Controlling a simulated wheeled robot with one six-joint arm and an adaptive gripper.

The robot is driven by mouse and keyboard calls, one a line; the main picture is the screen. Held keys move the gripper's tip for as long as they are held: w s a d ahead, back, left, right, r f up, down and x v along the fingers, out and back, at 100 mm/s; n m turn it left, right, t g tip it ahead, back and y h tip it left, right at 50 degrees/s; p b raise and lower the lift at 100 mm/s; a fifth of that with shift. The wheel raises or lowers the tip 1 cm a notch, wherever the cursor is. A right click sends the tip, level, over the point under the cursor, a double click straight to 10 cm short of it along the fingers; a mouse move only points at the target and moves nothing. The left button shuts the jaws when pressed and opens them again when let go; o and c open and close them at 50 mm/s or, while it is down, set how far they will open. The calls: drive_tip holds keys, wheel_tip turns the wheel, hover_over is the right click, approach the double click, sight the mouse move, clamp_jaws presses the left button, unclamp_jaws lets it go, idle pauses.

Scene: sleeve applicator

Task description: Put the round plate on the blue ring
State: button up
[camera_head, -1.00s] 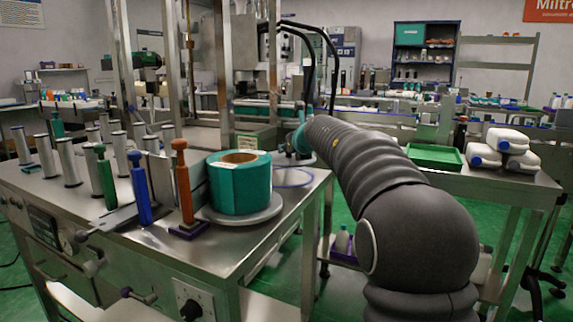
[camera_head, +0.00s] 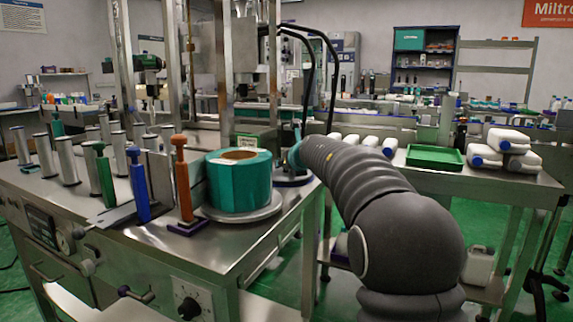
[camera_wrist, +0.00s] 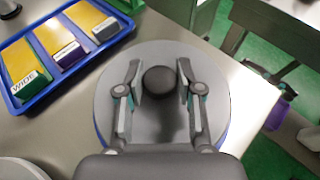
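The round plate (camera_wrist: 213,100) is a grey disc with a dark round knob at its middle. My gripper (camera_wrist: 160,80) has its two fingers close on either side of this knob and appears shut on it. A thin blue edge of the blue ring (camera_wrist: 98,138) shows below the plate's lower left rim in the wrist view; the plate covers nearly all of the ring. The plate lies over the ring, on or just above it; I cannot tell which. In the head view my arm hides most of the gripper at the steel table's right edge.
A teal roll (camera_head: 239,187) on a grey disc stands on the steel table (camera_head: 240,250). Green, blue and orange handled posts stand left of it. A blue tray (camera_wrist: 70,85) with coloured blocks lies near the plate. A green tray (camera_head: 434,157) and white bottles are on the right table.

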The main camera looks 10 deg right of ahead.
drive_tip(key=shift+o, duration=1.3)
drive_tip(key=shift+r, duration=0.1)
drive_tip(key=v, duration=1.2)
drive_tip(key=shift+s, duration=0.1)
